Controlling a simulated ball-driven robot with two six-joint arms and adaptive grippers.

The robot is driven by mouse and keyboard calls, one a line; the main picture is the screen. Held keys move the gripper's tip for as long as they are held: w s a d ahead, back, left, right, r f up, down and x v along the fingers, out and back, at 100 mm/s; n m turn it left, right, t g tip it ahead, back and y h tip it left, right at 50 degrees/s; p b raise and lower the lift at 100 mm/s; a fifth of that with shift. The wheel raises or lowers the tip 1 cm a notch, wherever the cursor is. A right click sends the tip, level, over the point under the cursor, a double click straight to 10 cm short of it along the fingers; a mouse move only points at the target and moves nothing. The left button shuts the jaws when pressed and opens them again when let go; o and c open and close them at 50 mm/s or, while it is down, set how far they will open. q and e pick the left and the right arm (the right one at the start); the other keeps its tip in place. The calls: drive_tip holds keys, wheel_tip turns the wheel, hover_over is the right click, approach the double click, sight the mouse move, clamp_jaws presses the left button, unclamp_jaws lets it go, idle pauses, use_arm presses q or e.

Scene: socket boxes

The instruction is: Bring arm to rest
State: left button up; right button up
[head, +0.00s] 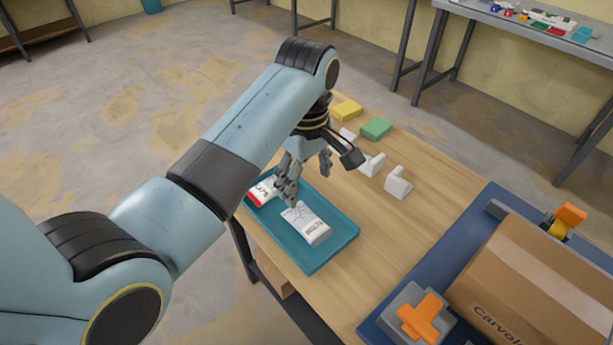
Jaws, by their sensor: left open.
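My left arm comes in from the left and reaches over the wooden table (405,225). My left gripper (307,190) is open, with its fingers pointing down above the teal tray (335,245). A white box (308,224) lies in the tray just below and beside the fingertips. A red and white box (262,192) lies at the tray's left end, partly behind the fingers. I cannot tell whether the fingers touch either box. My right gripper is not in view.
Yellow (346,109) and green (376,128) blocks and white L-shaped pieces (397,182) stand behind the gripper. A cardboard box (535,285) sits on a blue base (468,245) with orange-handled clamps (423,315) at the right. The table middle is clear.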

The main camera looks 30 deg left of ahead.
use_arm(q)
drive_tip(key=s+a+r+m+t, duration=0.2)
drive_tip(key=s+a+r+m, duration=0.15)
drive_tip(key=s+m, duration=0.6)
drive_tip(key=s+a+r+m+t, duration=0.25)
drive_tip(key=s+r+m, duration=0.3)
drive_tip(key=s, duration=0.65)
wheel_tip(320, 180, down, 38)
drive_tip(key=s+a+g+y+b, duration=0.1)
drive_tip(key=s+a+g+b, duration=0.15)
drive_tip(key=b, duration=0.75)
drive_tip(key=s+f+b, duration=0.3)
drive_tip(key=s+f, duration=0.5)
drive_tip(key=f, duration=0.3)
drive_tip(key=s+a+f+g+b, duration=0.1)
drive_tip(key=s+f+b, duration=0.2)
drive_tip(key=s+f, duration=0.6)
wheel_tip(320, 180, down, 2)
drive_tip(key=shift+f+b, duration=0.1)
drive_tip(key=shift+b, duration=0.3)
